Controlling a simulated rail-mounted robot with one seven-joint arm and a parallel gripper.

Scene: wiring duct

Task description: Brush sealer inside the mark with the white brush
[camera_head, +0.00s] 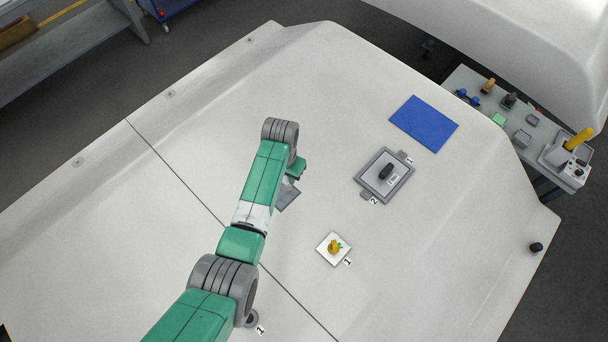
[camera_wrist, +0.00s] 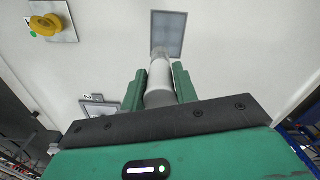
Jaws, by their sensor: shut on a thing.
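My gripper (camera_wrist: 155,88) is shut on a pale cylindrical handle, which I take to be the white brush (camera_wrist: 160,75). The brush points away from the wrist camera, and its far tip overlaps the lower edge of a grey rectangular patch (camera_wrist: 168,35), which looks like the mark. I cannot tell whether the tip touches the surface. In the head view the grey patch (camera_head: 287,198) lies on the pale panel just below my gripper (camera_head: 298,172), partly hidden by the arm. The brush is hidden there. No sealer can be made out on the patch.
A white plate (camera_head: 320,248) with a yellow knob (camera_head: 333,247) lies below right of the patch. A grey tray (camera_head: 367,190) holding a black object (camera_head: 386,171) lies to the right. A blue mat (camera_head: 425,123) is beyond. A side table (camera_head: 473,115) with small items stands far right.

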